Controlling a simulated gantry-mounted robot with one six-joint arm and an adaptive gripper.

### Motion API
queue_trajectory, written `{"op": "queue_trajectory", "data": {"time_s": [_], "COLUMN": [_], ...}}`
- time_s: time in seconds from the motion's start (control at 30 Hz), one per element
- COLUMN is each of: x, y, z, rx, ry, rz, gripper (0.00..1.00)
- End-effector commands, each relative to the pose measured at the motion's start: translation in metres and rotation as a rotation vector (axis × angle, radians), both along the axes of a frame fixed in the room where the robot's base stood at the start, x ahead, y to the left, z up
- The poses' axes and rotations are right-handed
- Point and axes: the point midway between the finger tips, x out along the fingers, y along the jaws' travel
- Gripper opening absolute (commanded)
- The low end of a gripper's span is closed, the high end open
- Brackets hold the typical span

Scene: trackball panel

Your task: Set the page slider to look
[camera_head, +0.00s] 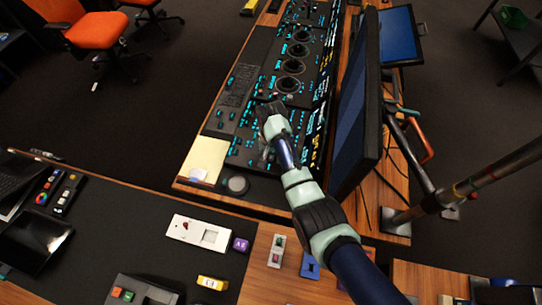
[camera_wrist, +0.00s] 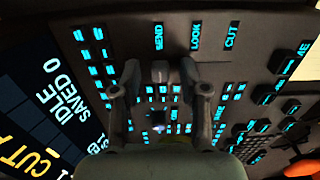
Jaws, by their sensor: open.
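The black control panel (camera_wrist: 260,35) carries the printed words SEND (camera_wrist: 158,37), LOOK (camera_wrist: 196,36) and CUT (camera_wrist: 232,35) in a row at the top of the wrist view. A small grey knob (camera_wrist: 160,70), apparently the page slider, lies below SEND, between my fingertips. My gripper (camera_wrist: 160,76) is open, with one finger on each side of this knob. I cannot tell whether the fingers touch it. In the head view my gripper (camera_head: 270,108) is over the near part of the panel and hides the slider area.
A display (camera_wrist: 45,110) beside the panel reads IDLE and SAVED 0. Lit buttons (camera_wrist: 98,50) surround my fingers. In the head view a tall monitor (camera_head: 357,110) stands close to the right of my arm. A yellow paper (camera_head: 204,158) and a round trackball (camera_head: 236,184) lie near the front edge.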

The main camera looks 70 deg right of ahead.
Motion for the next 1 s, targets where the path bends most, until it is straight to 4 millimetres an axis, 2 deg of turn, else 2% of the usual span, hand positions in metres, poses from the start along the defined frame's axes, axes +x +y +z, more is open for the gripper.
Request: {"op": "queue_trajectory", "data": {"time_s": [0.1, 0.13, 0.3, 0.4, 0.73, 0.9, 1.0], "x": [0.000, 0.000, 0.000, 0.000, 0.003, 0.027, 0.035], "y": [0.000, 0.000, 0.000, 0.000, 0.000, 0.003, 0.005], "z": [0.001, 0.001, 0.001, 0.001, 0.000, -0.002, -0.001], "rx": [0.000, 0.000, 0.000, 0.000, 0.000, -0.001, 0.000], "ry": [0.000, 0.000, 0.000, 0.000, 0.000, -0.001, 0.000], "rz": [0.000, 0.000, 0.000, 0.000, 0.001, 0.003, 0.001], "gripper": [0.44, 0.40, 0.12, 0.00, 0.00, 0.00, 0.00]}}
